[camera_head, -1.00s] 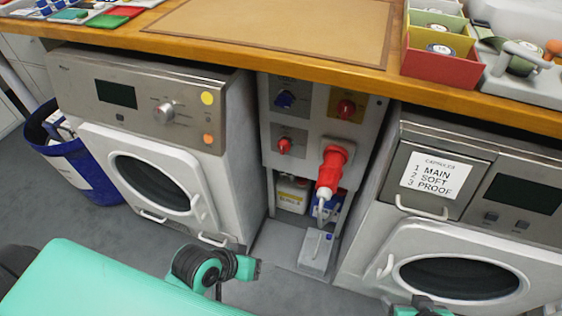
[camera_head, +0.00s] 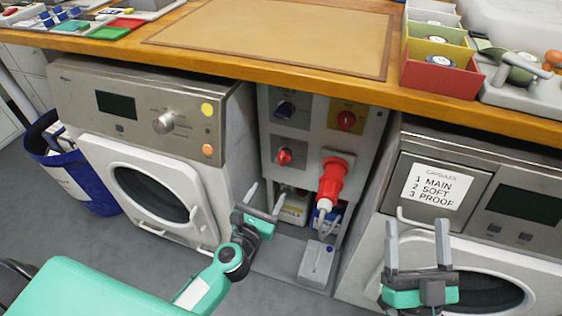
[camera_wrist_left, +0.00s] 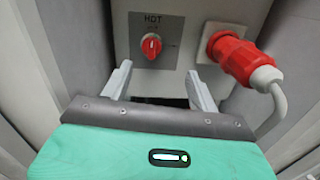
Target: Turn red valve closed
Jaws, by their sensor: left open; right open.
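The red valve (camera_head: 285,156) is a small knob on a grey square plate at the lower left of the service panel. In the left wrist view the red valve (camera_wrist_left: 151,46) sits under the label HOT, its grip bar roughly upright with a white mark. My left gripper (camera_head: 265,197) is open and empty, below and in front of the valve, apart from it. In the left wrist view the left gripper's fingers (camera_wrist_left: 159,76) point at the panel, with the valve just beyond the tips. My right gripper (camera_head: 416,240) is open and empty before the right machine.
A large red plug (camera_head: 332,178) with a grey cable is right of the valve. Washing machines (camera_head: 145,185) flank the panel. The wooden counter (camera_head: 220,62) overhangs it.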

